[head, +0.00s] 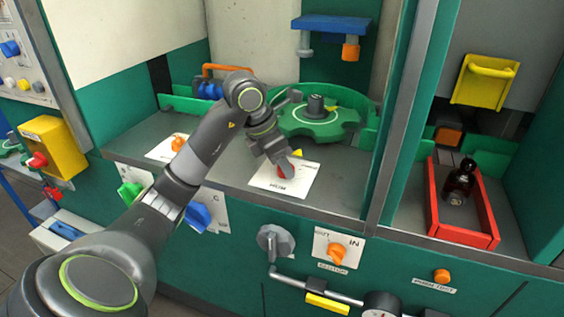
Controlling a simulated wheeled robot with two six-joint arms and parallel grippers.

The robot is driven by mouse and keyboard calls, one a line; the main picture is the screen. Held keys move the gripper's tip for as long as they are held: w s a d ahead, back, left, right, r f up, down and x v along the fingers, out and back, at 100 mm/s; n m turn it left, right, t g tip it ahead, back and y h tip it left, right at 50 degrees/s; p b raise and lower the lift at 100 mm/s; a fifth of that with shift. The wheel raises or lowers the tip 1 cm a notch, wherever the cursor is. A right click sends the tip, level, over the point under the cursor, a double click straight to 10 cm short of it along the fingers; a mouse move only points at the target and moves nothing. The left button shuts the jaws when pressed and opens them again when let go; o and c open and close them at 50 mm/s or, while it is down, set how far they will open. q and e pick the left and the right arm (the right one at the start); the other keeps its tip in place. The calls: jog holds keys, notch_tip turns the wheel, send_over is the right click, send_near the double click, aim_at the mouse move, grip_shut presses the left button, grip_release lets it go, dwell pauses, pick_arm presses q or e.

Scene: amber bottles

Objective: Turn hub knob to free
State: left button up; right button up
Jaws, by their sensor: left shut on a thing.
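My left gripper (283,163) reaches down from above and is shut on the knob. Its fingers cover much of the knob, so I cannot tell which way it points. The print on the plate is too small to read surely. My right gripper is out of view.
A second plate with an orange knob (178,143) lies to the left. An amber bottle (459,182) is in a red tray (433,207) at the right, beyond a grey post (401,110). The front panel carries a grey knob (275,242) and an orange knob (337,250).

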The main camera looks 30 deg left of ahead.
pick_arm(q)
jog(key=shift+m, duration=0.3)
jog(key=shift+a+m, duration=0.1)
jog(key=shift+m, duration=0.2)
jog(key=shift+m+g+h, duration=0.3)
jog(key=shift+m+h, duration=0.1)
jog(key=shift+m, duration=0.2)
jog(key=shift+w+r+m+g, duration=0.15)
jog(key=shift+m+g, duration=0.15)
jog(key=shift+m, duration=0.6)
jog(key=m+g+p, duration=0.1)
jog(key=m+p, duration=0.3)
jog(key=p, duration=0.2)
jog(key=m+g+p, duration=0.2)
jog(key=m+p, duration=0.2)
jog(key=p, duration=0.3)
jog(key=w+m+g+h+p, duration=0.1)
jog(key=m+p, duration=0.2)
jog(key=p, duration=0.4)
jog(key=shift+a+r+m, duration=0.1)
jog(key=shift+m, duration=0.3)
jog(key=shift+f+m+g+p, duration=0.25)
jog(key=shift+m+g+p, duration=0.25)
jog(key=shift+m+p, duration=0.65)
jog(key=o, duration=1)
